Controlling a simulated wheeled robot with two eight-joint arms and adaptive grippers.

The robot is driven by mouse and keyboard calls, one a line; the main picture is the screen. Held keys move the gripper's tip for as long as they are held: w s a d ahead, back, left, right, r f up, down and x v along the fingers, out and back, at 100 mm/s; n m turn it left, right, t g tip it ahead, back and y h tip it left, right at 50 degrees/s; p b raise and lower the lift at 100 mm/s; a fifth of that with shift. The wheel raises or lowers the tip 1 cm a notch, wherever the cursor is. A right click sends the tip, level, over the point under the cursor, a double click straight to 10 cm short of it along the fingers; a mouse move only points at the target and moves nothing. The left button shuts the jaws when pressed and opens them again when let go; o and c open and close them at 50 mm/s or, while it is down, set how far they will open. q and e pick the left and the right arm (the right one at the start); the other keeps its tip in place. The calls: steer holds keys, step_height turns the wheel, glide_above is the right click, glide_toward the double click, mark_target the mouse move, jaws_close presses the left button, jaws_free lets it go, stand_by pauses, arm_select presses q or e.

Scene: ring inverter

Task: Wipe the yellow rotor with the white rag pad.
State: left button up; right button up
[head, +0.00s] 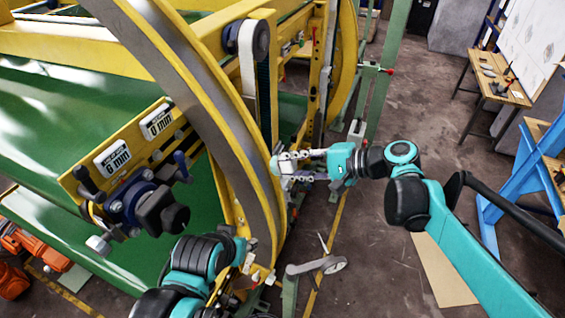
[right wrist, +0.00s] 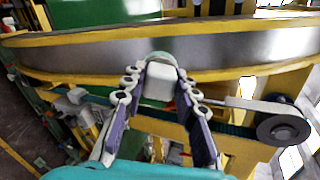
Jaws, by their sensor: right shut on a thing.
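The yellow rotor (head: 216,120) is a large ring with yellow edges and a grey metal band, curving down the middle of the head view. It crosses the top of the right wrist view (right wrist: 230,48). My right gripper (head: 283,165) is shut on the white rag pad (right wrist: 159,82), a small white block with a pale green top. The pad is at the rotor's lower yellow edge in the wrist view; I cannot tell whether they touch. My left arm is at the bottom of the head view, with its gripper (head: 240,270) low by the rotor, its fingers unclear.
A yellow frame with a dark blue and black clamp knob (head: 150,205) stands left of the rotor. A green post (head: 388,70) stands behind my right arm. Open floor lies right; a workbench (head: 495,85) is farther back.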

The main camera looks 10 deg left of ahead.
steer(key=shift+d+r, duration=0.15)
steer(key=shift+d, duration=0.3)
steer(key=shift+p+v, duration=0.5)
steer(key=shift+v, duration=0.95)
steer(key=shift+s, duration=0.1)
